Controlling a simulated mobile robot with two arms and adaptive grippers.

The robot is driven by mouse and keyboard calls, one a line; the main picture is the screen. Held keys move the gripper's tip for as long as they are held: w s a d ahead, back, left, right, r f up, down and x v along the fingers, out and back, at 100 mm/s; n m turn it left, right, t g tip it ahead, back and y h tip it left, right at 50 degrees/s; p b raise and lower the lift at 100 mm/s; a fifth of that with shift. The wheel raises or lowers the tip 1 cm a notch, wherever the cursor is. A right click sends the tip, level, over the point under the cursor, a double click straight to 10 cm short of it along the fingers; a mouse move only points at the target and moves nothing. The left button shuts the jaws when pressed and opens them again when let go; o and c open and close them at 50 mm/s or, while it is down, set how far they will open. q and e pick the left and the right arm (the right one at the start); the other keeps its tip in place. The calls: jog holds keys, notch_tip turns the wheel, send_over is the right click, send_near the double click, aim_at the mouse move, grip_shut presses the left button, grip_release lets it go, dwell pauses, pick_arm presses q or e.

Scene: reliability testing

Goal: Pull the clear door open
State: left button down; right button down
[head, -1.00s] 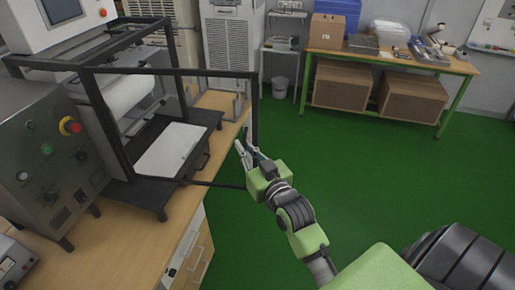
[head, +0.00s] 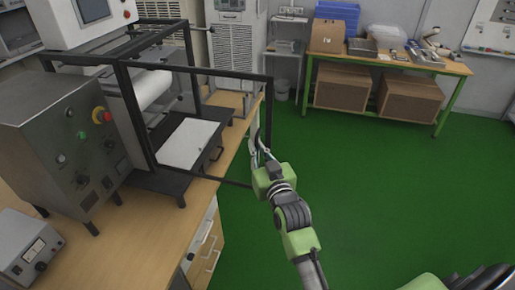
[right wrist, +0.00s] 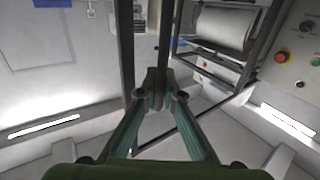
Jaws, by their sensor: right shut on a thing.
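The clear door (head: 197,70) is a see-through panel in a thin black frame, on the black cage around the test machine. It stands swung outward, with its free edge beyond the bench front. My right gripper (head: 258,150) is at the free edge of the door, in the lower half. In the right wrist view, the fingers (right wrist: 157,88) are closed on a dark upright bar of the door (right wrist: 166,45). I cannot tell whether that bar is the handle or the frame. My left gripper is not in view.
The machine's control box (head: 62,140) with a red button stands left on the wooden bench (head: 150,225). A white plate (head: 188,143) lies inside the cage. The green floor (head: 340,190) to the right is clear. A green-legged table (head: 390,61) with boxes stands at the back.

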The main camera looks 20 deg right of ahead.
jog(key=c, duration=2.2)
grip_release()
jog(key=shift+s, duration=0.1)
jog(key=s, duration=0.8)
jog(key=s+a, duration=0.1)
jog(key=s, duration=0.3)
